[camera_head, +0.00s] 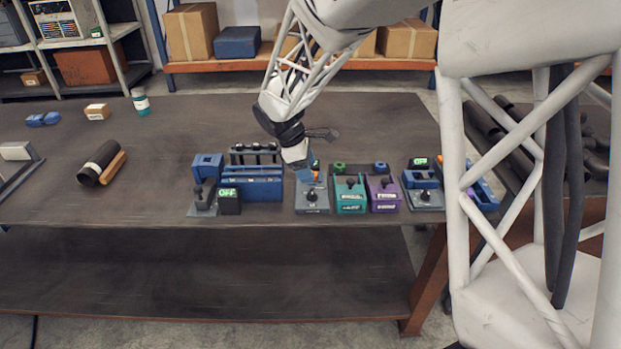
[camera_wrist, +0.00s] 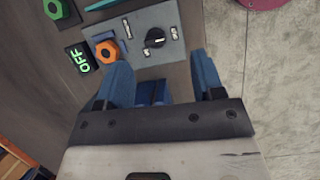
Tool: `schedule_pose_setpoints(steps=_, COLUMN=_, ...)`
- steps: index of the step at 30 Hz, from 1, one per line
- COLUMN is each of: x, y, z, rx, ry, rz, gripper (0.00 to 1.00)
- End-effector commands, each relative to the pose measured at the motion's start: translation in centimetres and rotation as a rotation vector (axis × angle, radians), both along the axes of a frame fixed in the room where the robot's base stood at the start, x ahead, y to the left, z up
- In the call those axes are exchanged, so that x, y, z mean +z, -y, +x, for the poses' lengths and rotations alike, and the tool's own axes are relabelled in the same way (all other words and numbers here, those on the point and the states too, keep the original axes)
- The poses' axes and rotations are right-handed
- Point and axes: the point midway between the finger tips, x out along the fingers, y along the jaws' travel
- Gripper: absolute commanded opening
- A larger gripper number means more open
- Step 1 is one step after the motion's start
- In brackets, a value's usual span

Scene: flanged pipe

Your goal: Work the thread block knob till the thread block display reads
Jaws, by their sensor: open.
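A grey block, which I take to be the thread block (camera_head: 312,205), stands near the table's front edge. In the wrist view the thread block (camera_wrist: 170,20) carries an orange hex nut (camera_wrist: 107,50) and a black round knob (camera_wrist: 154,38) between small labels. Its small display (camera_wrist: 78,58) behind it shows green letters reading OFF. My gripper (camera_wrist: 162,78) is open, its two blue fingers apart with nothing held. It hangs above and beside the block, the knob ahead of the gap between the fingers and not touched. The head view shows the gripper (camera_head: 306,174) close over the block.
A blue fixture (camera_head: 252,188) stands just left, with another OFF display (camera_head: 229,194). A teal block (camera_head: 350,198) and a purple block (camera_head: 383,196) stand close on the right, then a grey-blue station (camera_head: 423,190). The table's left half holds a dark cylinder (camera_head: 98,165) and free room.

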Motion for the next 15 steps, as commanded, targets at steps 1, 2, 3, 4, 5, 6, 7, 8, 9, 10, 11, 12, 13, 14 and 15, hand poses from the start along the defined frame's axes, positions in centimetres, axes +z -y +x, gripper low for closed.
schedule_pose_setpoints(steps=1, x=-0.6, y=-0.6, z=0.5, rx=0.024, ry=-0.011, rz=-0.007, gripper=0.62)
schedule_pose_setpoints(steps=2, x=-0.9, y=-0.9, z=0.7, rx=0.037, ry=-0.016, rz=-0.011, gripper=0.62)
schedule_pose_setpoints(steps=3, x=-1.2, y=-1.1, z=0.9, rx=0.05, ry=-0.022, rz=-0.015, gripper=0.62)
schedule_pose_setpoints(steps=4, x=-1.4, y=-1.3, z=1.1, rx=0.058, ry=-0.025, rz=-0.018, gripper=0.62)
schedule_pose_setpoints(steps=5, x=-1.6, y=-1.4, z=1.3, rx=0.065, ry=-0.028, rz=-0.02, gripper=0.62)
schedule_pose_setpoints(steps=6, x=-1.7, y=-1.6, z=1.4, rx=0.074, ry=-0.031, rz=-0.022, gripper=0.62)
schedule_pose_setpoints(steps=7, x=-1.8, y=-1.6, z=1.5, rx=0.078, ry=-0.032, rz=-0.023, gripper=0.62)
schedule_pose_setpoints(steps=8, x=-1.8, y=-1.7, z=1.5, rx=0.081, ry=-0.034, rz=-0.024, gripper=0.62)
schedule_pose_setpoints(steps=9, x=-1.9, y=-1.7, z=1.6, rx=0.084, ry=-0.034, rz=-0.025, gripper=0.62)
schedule_pose_setpoints(steps=10, x=-1.9, y=-1.8, z=1.6, rx=0.084, ry=-0.035, rz=-0.025, gripper=0.62)
schedule_pose_setpoints(steps=11, x=-1.9, y=-1.8, z=1.6, rx=0.084, ry=-0.035, rz=-0.025, gripper=0.62)
schedule_pose_setpoints(steps=12, x=-1.9, y=-1.8, z=1.6, rx=0.084, ry=-0.035, rz=-0.025, gripper=0.62)
schedule_pose_setpoints(steps=13, x=-1.9, y=-1.8, z=1.6, rx=0.084, ry=-0.035, rz=-0.025, gripper=0.62)
schedule_pose_setpoints(steps=14, x=-1.9, y=-1.7, z=1.5, rx=0.084, ry=-0.035, rz=-0.025, gripper=0.62)
schedule_pose_setpoints(steps=15, x=-1.9, y=-1.7, z=1.5, rx=0.084, ry=-0.035, rz=-0.025, gripper=0.62)
